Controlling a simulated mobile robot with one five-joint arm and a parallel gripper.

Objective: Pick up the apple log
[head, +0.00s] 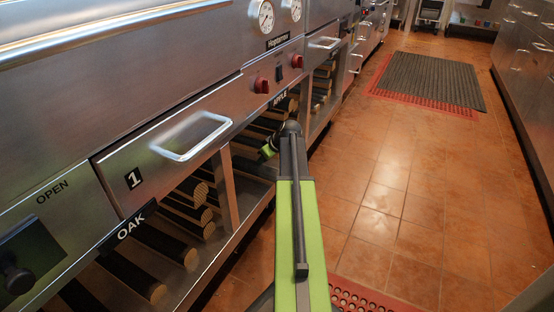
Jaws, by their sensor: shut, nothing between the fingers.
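The compartment labelled APPLE (279,98) is under the grill front and holds several dark-barked logs. One apple log (250,132) shows just left of my arm's end. My gripper (266,152) is small and green-and-black in the head view, turned left toward the apple compartment opening. It is shut and empty. My arm hides part of the compartment and some of its logs. I cannot tell whether the fingers touch a log.
The OAK compartment (131,226) with several logs (189,208) is at the lower left, split off by a metal post (227,190). A drawer handle (190,137) juts out above. Tiled floor (400,210) is clear to the right; a dark mat (433,80) lies farther back.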

